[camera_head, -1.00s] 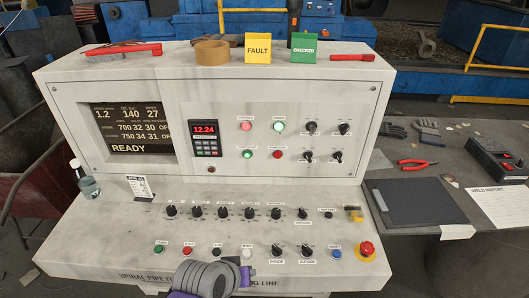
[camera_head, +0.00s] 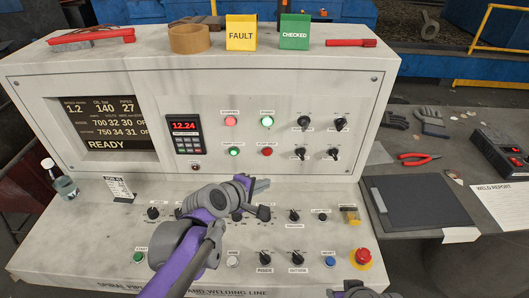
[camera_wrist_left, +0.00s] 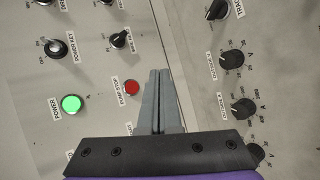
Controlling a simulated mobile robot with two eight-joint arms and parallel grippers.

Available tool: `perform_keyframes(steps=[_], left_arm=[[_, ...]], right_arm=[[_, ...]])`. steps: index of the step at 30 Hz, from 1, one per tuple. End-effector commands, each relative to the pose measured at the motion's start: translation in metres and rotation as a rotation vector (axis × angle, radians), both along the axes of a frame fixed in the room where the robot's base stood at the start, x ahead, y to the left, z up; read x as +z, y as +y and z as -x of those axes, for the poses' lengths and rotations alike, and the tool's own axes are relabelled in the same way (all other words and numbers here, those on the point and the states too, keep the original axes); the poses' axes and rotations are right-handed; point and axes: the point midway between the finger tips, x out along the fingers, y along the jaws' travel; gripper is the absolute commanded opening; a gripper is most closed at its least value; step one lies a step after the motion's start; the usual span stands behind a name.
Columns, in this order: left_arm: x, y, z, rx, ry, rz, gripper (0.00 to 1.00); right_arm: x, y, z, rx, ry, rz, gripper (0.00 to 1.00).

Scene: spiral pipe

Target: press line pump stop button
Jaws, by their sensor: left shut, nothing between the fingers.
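The red pump stop button (camera_head: 267,152) is on the upright face of the console, in the lower row of lit buttons. In the left wrist view the red button (camera_wrist_left: 132,87), labelled PUMP STOP, is just left of the fingertips. My left gripper (camera_head: 264,184) is over the sloped panel, below the red button in the head view. Its fingers (camera_wrist_left: 158,74) are shut together and empty. They appear apart from the button; the exact gap cannot be told. My right gripper's fingers are not visible; only a dark piece of my other arm shows at the bottom edge.
A green button (camera_head: 234,152) is left of the red one. The lit green POWER button (camera_wrist_left: 72,104) is close by in the wrist view. Black knobs (camera_head: 301,154) are to the right. A red emergency button (camera_head: 363,256) is at the lower right. A bottle (camera_head: 64,186) stands at left.

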Motion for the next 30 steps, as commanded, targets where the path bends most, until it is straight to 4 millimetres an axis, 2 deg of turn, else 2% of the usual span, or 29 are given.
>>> perform_keyframes(steps=[7,21,30], left_arm=[[0.0,0.0,-0.008,-0.001,0.0,-0.001,0.0],[0.0,0.0,-0.07,0.0,0.0,-0.002,0.0],[0.0,0.0,-0.087,-0.002,-0.001,-0.003,0.0]], right_arm=[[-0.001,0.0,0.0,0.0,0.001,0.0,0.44],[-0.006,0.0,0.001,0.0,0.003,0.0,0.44],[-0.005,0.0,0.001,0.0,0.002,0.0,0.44]])
